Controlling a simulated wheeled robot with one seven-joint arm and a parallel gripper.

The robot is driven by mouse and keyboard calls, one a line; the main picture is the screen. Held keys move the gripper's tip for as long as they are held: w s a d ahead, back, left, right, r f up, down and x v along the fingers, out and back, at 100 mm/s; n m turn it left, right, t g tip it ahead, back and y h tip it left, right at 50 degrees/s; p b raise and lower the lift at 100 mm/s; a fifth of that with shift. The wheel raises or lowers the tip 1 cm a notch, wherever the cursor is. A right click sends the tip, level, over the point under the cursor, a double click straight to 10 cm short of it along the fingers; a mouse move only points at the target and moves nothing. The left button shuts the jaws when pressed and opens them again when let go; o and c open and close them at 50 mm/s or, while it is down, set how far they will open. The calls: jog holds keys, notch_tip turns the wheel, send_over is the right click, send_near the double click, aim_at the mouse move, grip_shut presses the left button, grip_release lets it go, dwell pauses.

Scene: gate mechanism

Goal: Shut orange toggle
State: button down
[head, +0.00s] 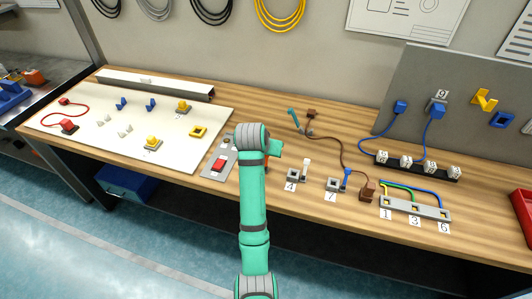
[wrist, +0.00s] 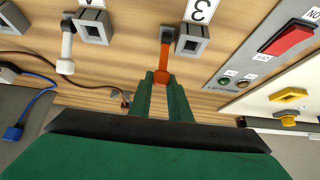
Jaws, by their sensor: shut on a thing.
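The orange toggle's lever (wrist: 165,58) comes out of a grey housing (wrist: 191,42) and points toward my gripper in the wrist view. My gripper (wrist: 161,82) is shut on the lever's thicker orange end, with one green finger on each side. In the head view my arm hides most of the toggle, and only a small orange strip (head: 266,161) shows beside my gripper (head: 274,150). The housing has a white label card beside it.
A white toggle (head: 299,174) stands to the right, with a blue toggle (head: 340,183) beyond it. A panel with a red switch (head: 218,165) lies to the left. A brown cable (head: 335,140) runs behind the toggles. Bare wood lies between them.

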jog(key=shift+w+d+f+g+y, duration=0.15)
jog(key=shift+w+f+g+y, duration=0.25)
jog(key=shift+g, duration=0.7)
jog(key=shift+w, duration=0.1)
jog(key=c, duration=1.6)
grip_release()
jog(key=shift+c, duration=0.2)
